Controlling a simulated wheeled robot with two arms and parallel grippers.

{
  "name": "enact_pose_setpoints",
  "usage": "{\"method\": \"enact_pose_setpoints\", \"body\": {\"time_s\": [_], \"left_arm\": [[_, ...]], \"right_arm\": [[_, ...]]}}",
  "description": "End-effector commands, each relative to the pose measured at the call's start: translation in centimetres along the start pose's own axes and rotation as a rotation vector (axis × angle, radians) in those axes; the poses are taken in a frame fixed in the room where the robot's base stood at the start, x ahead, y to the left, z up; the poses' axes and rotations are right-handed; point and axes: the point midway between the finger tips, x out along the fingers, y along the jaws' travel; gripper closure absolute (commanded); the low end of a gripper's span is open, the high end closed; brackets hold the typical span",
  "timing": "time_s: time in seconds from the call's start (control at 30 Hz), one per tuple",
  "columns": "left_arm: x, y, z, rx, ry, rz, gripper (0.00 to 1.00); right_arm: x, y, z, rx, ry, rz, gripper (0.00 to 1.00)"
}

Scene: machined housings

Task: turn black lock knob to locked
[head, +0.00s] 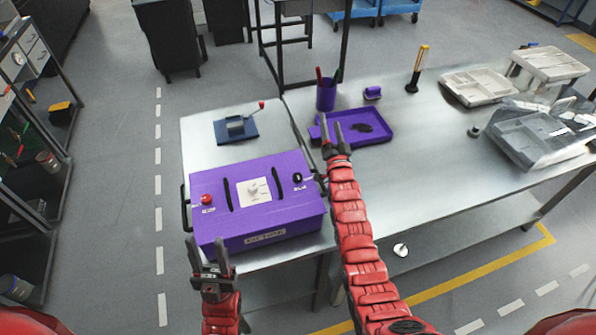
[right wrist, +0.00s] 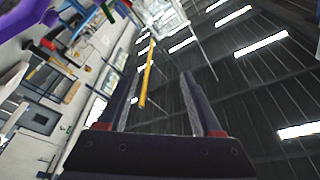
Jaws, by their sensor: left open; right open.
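A purple box (head: 258,222) sits on the near left end of the metal table. The small black lock knob (head: 297,178) is on the right part of its top face, beside a small label; its exact angle is too small to tell. My left gripper (head: 208,252) is open and empty at the box's near left edge, away from the knob. My right gripper (head: 332,124) is open above the table, to the right of and beyond the knob. Its open fingers (right wrist: 163,105) also show in the right wrist view, with nothing between them.
The box also carries a red button (head: 207,199), a white dial (head: 253,189) and two dark handles. Behind it lie a blue fixture (head: 236,127), a purple tray (head: 378,137) and a purple cup (head: 326,96). Grey trays (head: 478,87) stand right; the table's near right is clear.

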Motion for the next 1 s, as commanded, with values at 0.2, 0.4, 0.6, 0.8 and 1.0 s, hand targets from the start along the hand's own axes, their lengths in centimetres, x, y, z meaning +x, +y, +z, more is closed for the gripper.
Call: {"method": "enact_pose_setpoints", "body": {"time_s": [0.2,0.4,0.6,0.8,1.0], "left_arm": [[0.0,0.0,0.0,0.000,0.000,0.000,0.55],[0.0,0.0,0.0,0.000,0.000,0.000,0.55],[0.0,0.0,0.0,0.000,0.000,0.000,0.55],[0.0,0.0,0.0,0.000,0.000,0.000,0.55],[0.0,0.0,0.0,0.000,0.000,0.000,0.55]], "right_arm": [[5.5,0.1,3.5,0.192,-0.210,0.186,0.33],[8.4,-1.7,6.8,0.453,-0.457,0.547,0.33],[4.8,-6.1,6.7,0.658,-0.610,1.027,0.33],[-2.4,-11.8,2.8,0.742,-0.623,1.483,0.33],[-7.1,-14.9,-0.2,0.743,-0.583,1.720,0.33]]}}
